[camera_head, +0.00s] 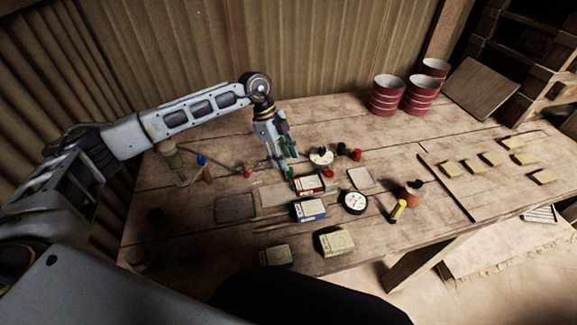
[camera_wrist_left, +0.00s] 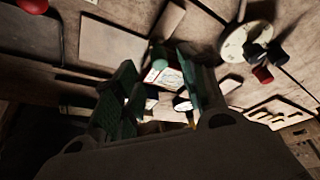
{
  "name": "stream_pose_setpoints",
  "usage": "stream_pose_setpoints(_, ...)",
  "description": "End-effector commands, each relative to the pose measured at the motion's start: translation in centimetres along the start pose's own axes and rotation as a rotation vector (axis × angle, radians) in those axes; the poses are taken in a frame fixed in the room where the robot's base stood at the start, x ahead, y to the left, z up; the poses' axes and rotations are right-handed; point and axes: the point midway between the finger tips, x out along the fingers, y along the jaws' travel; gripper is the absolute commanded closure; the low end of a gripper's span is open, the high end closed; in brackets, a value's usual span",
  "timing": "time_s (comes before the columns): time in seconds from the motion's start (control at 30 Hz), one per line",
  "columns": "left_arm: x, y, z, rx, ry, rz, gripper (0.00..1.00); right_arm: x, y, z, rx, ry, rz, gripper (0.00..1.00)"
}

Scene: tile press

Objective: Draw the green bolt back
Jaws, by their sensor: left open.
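My left gripper (camera_head: 286,162) reaches down over the middle of the table, left of a white disc with dark knobs (camera_head: 321,157). Its fingers are dark green and stand apart. In the left wrist view the gripper (camera_wrist_left: 156,68) is open, and a small green piece (camera_wrist_left: 159,54) shows between the fingertips; it may be the green bolt. I cannot tell whether the fingers touch it. In the head view the bolt is not clearly told apart from the green fingers. My right gripper is not in view.
A red box (camera_head: 308,185), a blue box (camera_head: 309,210) and a round gauge (camera_head: 355,203) lie near the gripper. A grey tray (camera_head: 236,208) is to the left. Red tins (camera_head: 387,95) stand at the back. Pale tiles (camera_head: 490,159) lie at right.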

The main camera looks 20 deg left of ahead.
Motion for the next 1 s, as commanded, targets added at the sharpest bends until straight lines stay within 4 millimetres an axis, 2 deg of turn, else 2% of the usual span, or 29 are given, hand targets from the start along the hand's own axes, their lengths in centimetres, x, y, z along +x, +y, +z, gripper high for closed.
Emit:
stream_pose_setpoints(0.1, 1.6, 0.1, 0.0, 0.000, 0.002, 0.002, 0.58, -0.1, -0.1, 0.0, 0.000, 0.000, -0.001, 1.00)
stream_pose_setpoints(0.3, 3.3, 0.0, -0.1, 0.000, 0.001, 0.001, 0.58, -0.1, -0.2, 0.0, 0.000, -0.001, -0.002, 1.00)
stream_pose_setpoints(0.73, 4.0, 0.0, 0.0, 0.000, 0.001, 0.001, 0.58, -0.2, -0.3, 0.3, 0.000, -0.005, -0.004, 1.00)
stream_pose_setpoints(0.77, 4.0, 0.0, 0.0, 0.000, 0.001, 0.001, 0.59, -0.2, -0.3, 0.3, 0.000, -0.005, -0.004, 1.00)
stream_pose_setpoints(1.0, 4.0, 0.0, 0.0, 0.000, 0.000, 0.000, 0.90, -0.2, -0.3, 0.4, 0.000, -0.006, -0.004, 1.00)
